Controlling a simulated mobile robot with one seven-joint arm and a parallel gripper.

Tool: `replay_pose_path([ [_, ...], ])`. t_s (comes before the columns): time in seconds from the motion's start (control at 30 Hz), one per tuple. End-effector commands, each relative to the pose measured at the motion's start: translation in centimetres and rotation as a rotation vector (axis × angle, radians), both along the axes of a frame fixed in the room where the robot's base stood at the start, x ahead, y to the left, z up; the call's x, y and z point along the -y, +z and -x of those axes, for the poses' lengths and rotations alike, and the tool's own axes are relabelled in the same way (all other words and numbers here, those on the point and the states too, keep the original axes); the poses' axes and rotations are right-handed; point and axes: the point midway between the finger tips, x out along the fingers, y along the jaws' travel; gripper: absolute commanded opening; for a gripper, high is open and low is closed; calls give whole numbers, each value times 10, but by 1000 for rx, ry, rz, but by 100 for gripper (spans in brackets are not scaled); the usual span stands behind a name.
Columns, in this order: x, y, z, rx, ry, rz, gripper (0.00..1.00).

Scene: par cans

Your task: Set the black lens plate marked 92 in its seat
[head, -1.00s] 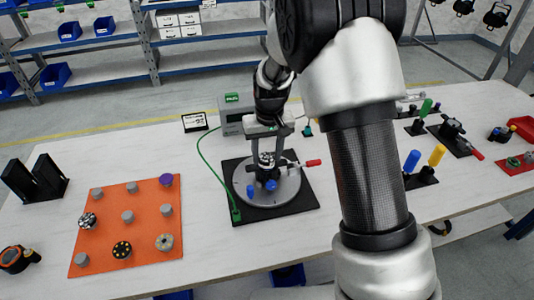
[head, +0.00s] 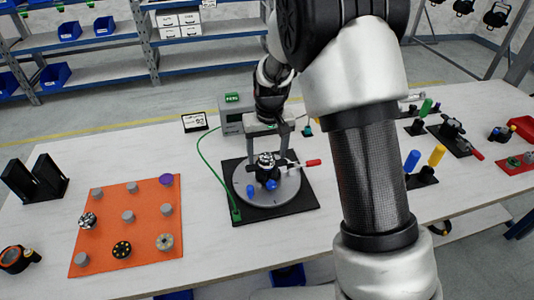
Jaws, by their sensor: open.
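A grey round turntable (head: 242,189) on a black base plate (head: 297,208) stands mid-table. No 92 is readable on any plate; the seat is not clearly visible. A black disc with yellow dots (head: 122,249) lies on the orange mat (head: 102,257).
The mat also holds several grey pegs, a purple-topped one (head: 166,180) and patterned discs. A green cable (head: 206,160) loops at left. Coloured handles (head: 412,160) stand to the right.

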Motion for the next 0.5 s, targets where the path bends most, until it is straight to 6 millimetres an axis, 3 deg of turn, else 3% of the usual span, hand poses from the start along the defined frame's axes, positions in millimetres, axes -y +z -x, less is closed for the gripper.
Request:
replay_pose_path([
  [0.5,3,116,13,5,1,-1,66],
])
